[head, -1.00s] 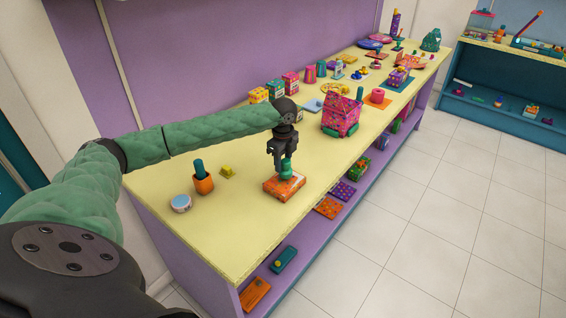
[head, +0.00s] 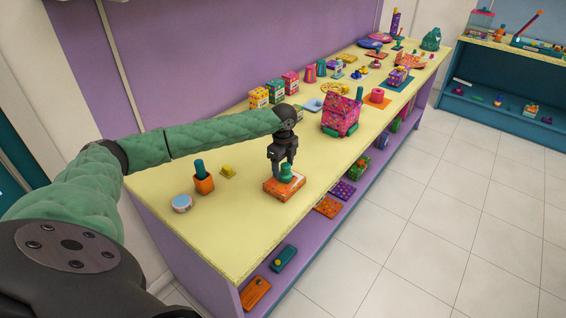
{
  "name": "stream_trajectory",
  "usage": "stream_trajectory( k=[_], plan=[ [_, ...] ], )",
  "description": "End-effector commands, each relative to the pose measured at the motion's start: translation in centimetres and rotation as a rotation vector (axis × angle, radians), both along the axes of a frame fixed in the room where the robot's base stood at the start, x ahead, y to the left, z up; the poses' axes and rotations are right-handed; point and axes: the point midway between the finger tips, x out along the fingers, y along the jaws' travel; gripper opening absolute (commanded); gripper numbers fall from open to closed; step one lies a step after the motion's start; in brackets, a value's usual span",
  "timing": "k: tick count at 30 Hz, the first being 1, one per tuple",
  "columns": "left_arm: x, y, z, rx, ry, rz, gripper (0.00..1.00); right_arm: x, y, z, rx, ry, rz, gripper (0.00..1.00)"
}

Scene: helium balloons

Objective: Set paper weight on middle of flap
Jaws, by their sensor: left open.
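A small green paper weight (head: 286,172) stands upright on an orange-and-white flat box (head: 280,188) near the front edge of the yellow table. It sits about the middle of the box's top. My left gripper (head: 281,170) is right above and around the paper weight, pointing down, with its fingers open. Whether the fingers touch the weight cannot be told. Which part of the box is the flap is too small to make out. My right gripper is not in view.
An orange cup (head: 203,184), a round blue-and-white tin (head: 181,203) and a small yellow piece (head: 228,171) stand to the left. A pink patterned bag (head: 341,114) and small boxes stand behind. The yellow table (head: 235,225) is clear in front.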

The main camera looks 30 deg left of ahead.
Motion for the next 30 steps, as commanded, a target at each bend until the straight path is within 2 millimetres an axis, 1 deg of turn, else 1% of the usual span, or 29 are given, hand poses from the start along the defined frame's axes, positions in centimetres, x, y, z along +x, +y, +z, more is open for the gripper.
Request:
stream_trajectory(
  k=[5, 7, 11, 15, 24, 30],
  plan=[
    [0.1, 0.0, 0.9, -0.001, -0.002, 0.0, 0.61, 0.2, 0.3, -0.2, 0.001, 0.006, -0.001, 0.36],
    [0.1, 0.0, 1.7, -0.001, -0.003, 0.0, 0.61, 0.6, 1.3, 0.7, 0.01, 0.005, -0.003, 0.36],
    [0.1, 0.0, 3.5, 0.0, -0.003, 0.0, 0.61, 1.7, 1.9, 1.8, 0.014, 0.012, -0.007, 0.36],
    [0.1, 0.0, 5.8, 0.0, -0.004, 0.0, 0.61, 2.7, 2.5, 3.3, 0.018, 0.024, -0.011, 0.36],
    [0.1, 0.0, 10.2, 0.0, -0.002, 0.0, 0.61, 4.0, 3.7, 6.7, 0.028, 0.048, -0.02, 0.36],
    [0.1, 0.0, 11.9, 0.0, -0.002, 0.0, 0.61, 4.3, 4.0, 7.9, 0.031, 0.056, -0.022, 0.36]
  ],
)
